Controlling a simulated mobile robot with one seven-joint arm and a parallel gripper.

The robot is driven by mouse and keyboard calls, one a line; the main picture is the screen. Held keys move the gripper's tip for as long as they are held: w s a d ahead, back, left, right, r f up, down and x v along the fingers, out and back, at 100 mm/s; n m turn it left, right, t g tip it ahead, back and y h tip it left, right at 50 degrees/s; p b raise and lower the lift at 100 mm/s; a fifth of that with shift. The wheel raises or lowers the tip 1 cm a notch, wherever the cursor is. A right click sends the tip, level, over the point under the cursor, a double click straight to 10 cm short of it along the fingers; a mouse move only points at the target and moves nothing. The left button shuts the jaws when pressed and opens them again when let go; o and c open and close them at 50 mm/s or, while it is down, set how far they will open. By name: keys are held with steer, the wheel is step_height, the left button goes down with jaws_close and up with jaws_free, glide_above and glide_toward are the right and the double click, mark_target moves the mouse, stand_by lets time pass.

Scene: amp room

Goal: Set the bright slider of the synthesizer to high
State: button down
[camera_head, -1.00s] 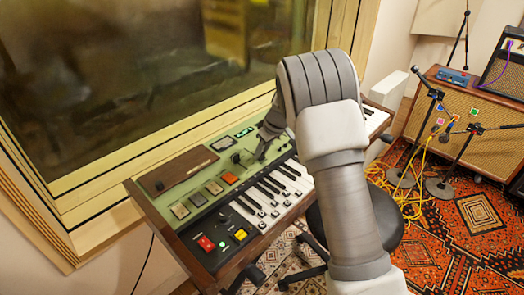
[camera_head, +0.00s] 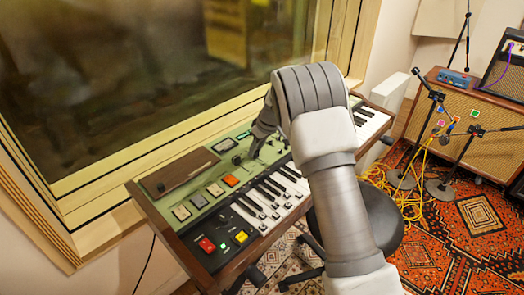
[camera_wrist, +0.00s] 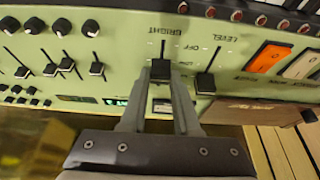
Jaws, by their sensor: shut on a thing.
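The synthesizer (camera_head: 180,235) stands below the window, with a green control panel and a keyboard. In the wrist view, the dark cap of the bright slider (camera_wrist: 161,70) sits between my gripper's two fingers, under its slot and the "BRIGHT" label. My gripper (camera_wrist: 160,82) is shut on this cap. In the head view my gripper (camera_head: 254,156) reaches down to the panel, and the cap is too small and covered to make out there.
The level slider (camera_wrist: 206,84) is close beside my right finger in the wrist view. More sliders (camera_wrist: 66,65) and knobs lie to the left. An orange button (camera_wrist: 268,57) lies to the right. A black stool (camera_head: 380,222) stands before the keyboard.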

mark_target(243, 149)
steer(key=shift+w+a+r+p, duration=0.1)
steer(key=shift+w+a+p, duration=0.45)
steer(key=shift+w+a, duration=1.15)
steer(key=c, duration=0.6)
jaws_free()
steer(key=shift+w, duration=0.1)
steer(key=shift+c, duration=0.2)
steer(key=p+v, duration=0.2)
steer(key=v, duration=1.5)
steer(key=shift+d+r, duration=0.1)
steer(key=shift+d, duration=0.05)
